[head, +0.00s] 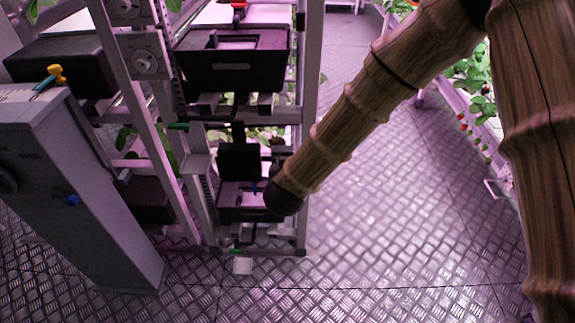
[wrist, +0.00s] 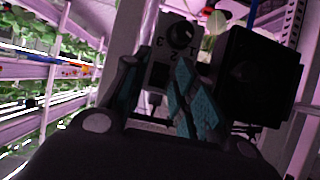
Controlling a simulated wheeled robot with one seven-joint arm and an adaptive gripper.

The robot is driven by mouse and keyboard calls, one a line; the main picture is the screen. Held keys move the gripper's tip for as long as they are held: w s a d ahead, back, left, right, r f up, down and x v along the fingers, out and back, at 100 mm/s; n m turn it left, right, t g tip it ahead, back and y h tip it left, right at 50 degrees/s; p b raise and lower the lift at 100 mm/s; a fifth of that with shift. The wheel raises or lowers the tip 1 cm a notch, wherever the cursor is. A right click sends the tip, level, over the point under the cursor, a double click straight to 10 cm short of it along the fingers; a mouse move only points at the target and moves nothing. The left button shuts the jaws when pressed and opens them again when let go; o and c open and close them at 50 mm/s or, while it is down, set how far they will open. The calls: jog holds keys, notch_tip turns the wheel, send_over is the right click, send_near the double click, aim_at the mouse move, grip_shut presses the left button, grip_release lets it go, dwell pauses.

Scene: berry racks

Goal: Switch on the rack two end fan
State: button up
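In the wrist view a pale switch plate with a round black knob (wrist: 180,35) and the digits 1, 2, 3 is on a rack post, just beyond my gripper (wrist: 163,72). My gripper's teal-padded fingers stand apart with a narrow gap, empty, and the plate shows between them. The knob is above the fingertips and apart from them. A black box (wrist: 255,75), perhaps the fan housing, is right of the plate. In the head view my arm reaches down to the lower rack, and its dark end hides the fingers and whatever is behind them.
Two similar knob plates, one in full view (head: 145,62), are on the rack's upper left. A large black box (head: 235,58) sits at the upper level. A grey cabinet (head: 85,190) stands at the left. The metal floor (head: 400,230) is clear right of the rack. Planted shelves (head: 480,110) line the right.

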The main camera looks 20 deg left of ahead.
jog(key=shift+s, duration=0.1)
jog(key=v, duration=1.1)
jog(key=shift+s+r, duration=0.25)
jog(key=shift+s, duration=0.05)
jog(key=d+f+g, duration=0.3)
jog(key=d+f, duration=0.5)
jog(key=f, duration=0.3)
jog(key=s+d+f+m+g+h, duration=0.1)
jog(key=s+d+f+g, duration=0.2)
jog(key=s+d+f, duration=0.6)
jog(key=s+d+f+m+g+h, duration=0.25)
jog(key=s+d+f, duration=0.35)
jog(key=d+f, duration=0.65)
jog(key=s+d+f+g, duration=0.3)
jog(key=s+d, duration=0.7)
jog(key=s, duration=0.1)
notch_tip(320, 180, up, 17)
jog(key=p, duration=1.7)
jog(key=shift+f, duration=0.15)
